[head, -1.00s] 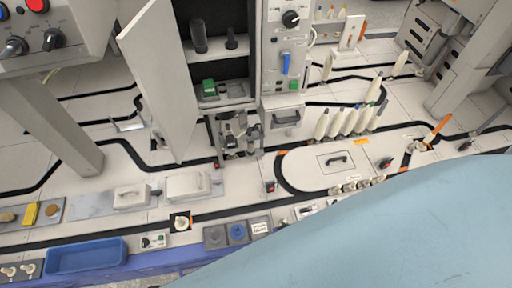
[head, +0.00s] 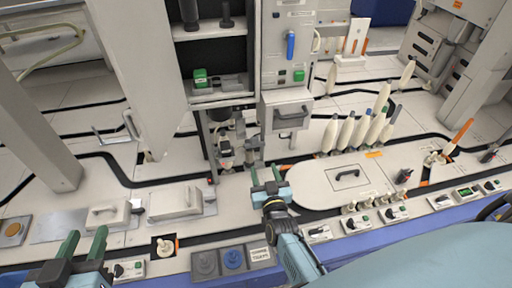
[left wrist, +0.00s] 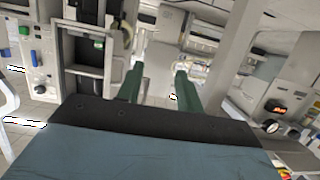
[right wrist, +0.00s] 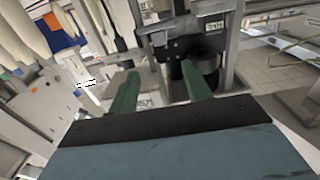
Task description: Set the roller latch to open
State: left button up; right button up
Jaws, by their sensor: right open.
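A roller mechanism (head: 238,150) stands under the cabinet in the middle of the head view. It also shows in the right wrist view as dark rollers (right wrist: 203,60) in a grey frame with a small white label (right wrist: 214,25). I cannot tell which part is the latch or its setting. My right gripper (head: 267,179) is open and empty, just in front of and below the mechanism. Its fingers (right wrist: 162,92) point toward the rollers in the right wrist view, apart from them. My left gripper (head: 83,243) is open and empty at the lower left, away from the mechanism.
A tall open cabinet door (head: 140,75) stands left of the mechanism. A grey box with a handle (head: 288,116) hangs at its right. Several cream bobbins (head: 360,128) stand further right. A raised oval plate (head: 325,187) lies right of my right gripper. White lidded boxes (head: 175,202) lie at left.

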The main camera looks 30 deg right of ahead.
jog(key=b, duration=0.3)
send_near(255, 141)
jog(key=w, duration=0.2)
jog(key=b+x, duration=0.1)
jog(key=x, duration=0.1)
jog(key=b+x, duration=0.1)
jog(key=x, duration=0.2)
jog(key=shift+d+f, duration=0.1)
jog(key=shift+d, duration=0.15)
pick_arm(q)
jog(key=s+d+r+t+h, duration=0.1)
jog(key=s+r+t+h, duration=0.2)
jog(key=r+t, duration=0.9)
jog(key=shift+s+r+h+b, duration=0.35)
jog(key=shift+r+h, duration=0.15)
jog(key=shift+r, duration=0.35)
pick_arm(e)
jog(key=shift+w+d, duration=0.2)
jog(key=shift+w, duration=0.5)
grip_shut()
